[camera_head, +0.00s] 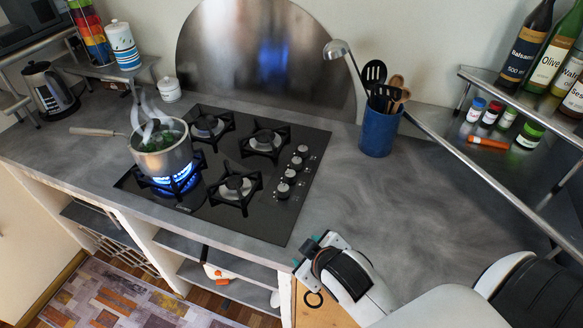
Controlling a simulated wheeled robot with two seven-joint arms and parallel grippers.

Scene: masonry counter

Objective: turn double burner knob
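The black glass gas hob (270,222) lies on the grey counter. Several silver knobs form a row along its right side, from the front knob (283,190) to the rear knob (303,150); I cannot tell which is the double burner knob. Blue flame (174,181) burns under a steaming metal pot (168,160) on the front left burner. The other burners show no flame. My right gripper (313,252) is at the counter's front edge, nearer me than the knobs and apart from them. Its fingers are unclear. My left gripper is not in view.
A blue utensil holder (378,133) stands behind and right of the hob. A metal rack (490,177) with bottles and spice jars is at the right. The pot handle (97,132) points left. The counter (385,215) right of the knobs is clear.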

